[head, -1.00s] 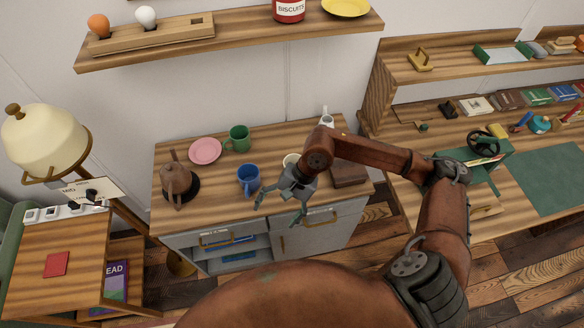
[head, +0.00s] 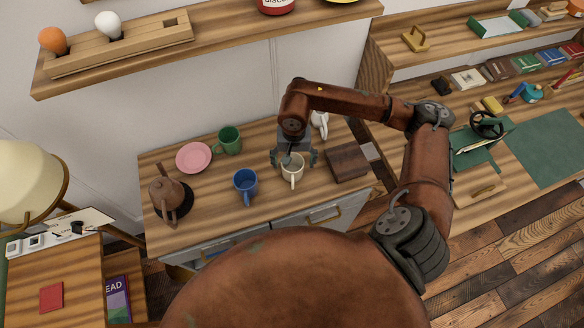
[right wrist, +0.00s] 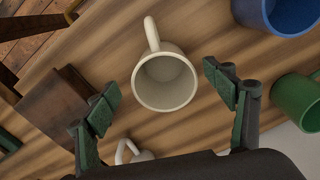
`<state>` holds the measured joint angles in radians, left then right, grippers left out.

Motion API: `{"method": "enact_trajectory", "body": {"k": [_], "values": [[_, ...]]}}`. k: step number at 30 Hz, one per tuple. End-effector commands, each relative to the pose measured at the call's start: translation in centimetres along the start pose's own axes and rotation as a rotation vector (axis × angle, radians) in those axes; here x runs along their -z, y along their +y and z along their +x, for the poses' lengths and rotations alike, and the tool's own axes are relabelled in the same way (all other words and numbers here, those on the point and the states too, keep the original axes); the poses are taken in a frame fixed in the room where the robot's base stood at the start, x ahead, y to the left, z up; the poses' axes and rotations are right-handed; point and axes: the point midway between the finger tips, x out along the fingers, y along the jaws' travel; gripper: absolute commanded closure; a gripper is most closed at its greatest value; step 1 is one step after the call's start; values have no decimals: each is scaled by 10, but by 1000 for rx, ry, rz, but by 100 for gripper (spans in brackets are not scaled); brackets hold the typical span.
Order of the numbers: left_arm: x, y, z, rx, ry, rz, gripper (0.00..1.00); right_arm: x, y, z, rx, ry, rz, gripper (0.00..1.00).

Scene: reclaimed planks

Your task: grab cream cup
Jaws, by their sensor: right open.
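The cream cup (head: 291,171) stands upright on the wooden counter, right of the blue cup (head: 245,184). In the right wrist view the cream cup (right wrist: 165,80) shows its open mouth, with its handle pointing up in the picture. My right gripper (head: 293,160) is above and behind the cup, pointing down at it. In the right wrist view my right gripper (right wrist: 160,88) is open, its green fingertips apart on either side of the cup, with gaps showing. Nothing is held in it. My left gripper is not in view.
A green cup (head: 229,140), a pink plate (head: 194,157) and a brown kettle (head: 167,194) stand on the counter's left. A dark brown box (head: 347,162) lies close right of the cream cup. A white pitcher (head: 320,124) stands behind.

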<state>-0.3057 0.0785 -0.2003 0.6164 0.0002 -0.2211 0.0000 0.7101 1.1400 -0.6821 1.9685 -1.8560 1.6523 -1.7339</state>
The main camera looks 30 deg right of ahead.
Motion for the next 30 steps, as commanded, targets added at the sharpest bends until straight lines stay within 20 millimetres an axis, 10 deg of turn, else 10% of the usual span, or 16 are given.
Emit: {"method": "enact_trajectory", "body": {"k": [18, 30], "values": [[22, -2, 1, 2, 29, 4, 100, 3, -2, 47, 1, 0, 4, 23], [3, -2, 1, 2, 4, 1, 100, 3, -2, 47, 1, 0, 4, 51]]}}
